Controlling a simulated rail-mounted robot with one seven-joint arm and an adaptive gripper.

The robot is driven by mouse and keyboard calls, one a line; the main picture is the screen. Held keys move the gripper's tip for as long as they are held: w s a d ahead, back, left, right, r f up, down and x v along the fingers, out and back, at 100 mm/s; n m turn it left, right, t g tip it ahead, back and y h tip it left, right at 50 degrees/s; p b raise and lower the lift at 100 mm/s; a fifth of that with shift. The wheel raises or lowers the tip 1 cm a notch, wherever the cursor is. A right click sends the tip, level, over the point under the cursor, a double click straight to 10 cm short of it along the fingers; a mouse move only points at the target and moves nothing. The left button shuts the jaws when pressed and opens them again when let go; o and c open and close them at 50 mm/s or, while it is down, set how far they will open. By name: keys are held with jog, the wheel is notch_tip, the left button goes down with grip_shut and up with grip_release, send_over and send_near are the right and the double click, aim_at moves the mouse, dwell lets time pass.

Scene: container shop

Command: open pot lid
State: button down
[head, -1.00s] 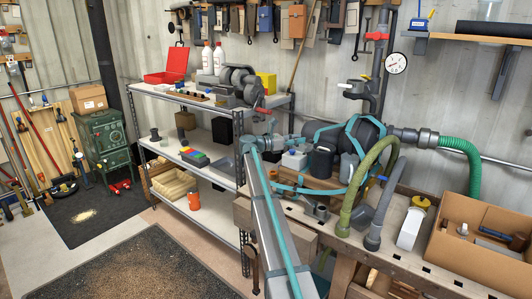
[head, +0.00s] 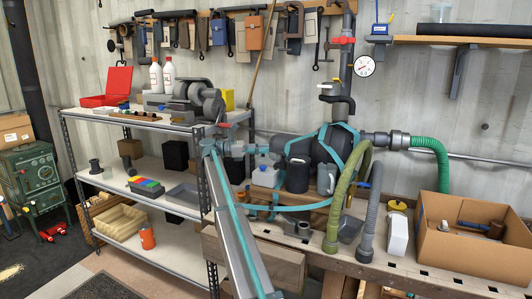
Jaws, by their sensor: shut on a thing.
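My grey and teal arm (head: 236,215) rises from the bottom of the head view to a joint at the upper left of the workbench. Its far end runs in among the teal and grey parts behind, and I cannot make out the gripper's fingers or what is between them. No pot or lid can be told for sure. A dark grey canister (head: 297,174) stands upright on the bench.
The workbench (head: 455,284) carries an olive hose (head: 346,195), a grey hose (head: 373,205), a white bottle (head: 398,235) and an open cardboard box (head: 470,250). A metal shelf unit (head: 125,116) with tools and tins stands at the left. A green stove (head: 35,180) is beyond it.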

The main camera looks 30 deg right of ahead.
jog(key=shift+d, duration=0.1)
jog(key=c, duration=0.8)
grip_release()
jog(key=shift+s, duration=0.1)
jog(key=shift+o, duration=0.2)
jog(key=v, duration=1.2)
jog(key=shift+f, duration=0.1)
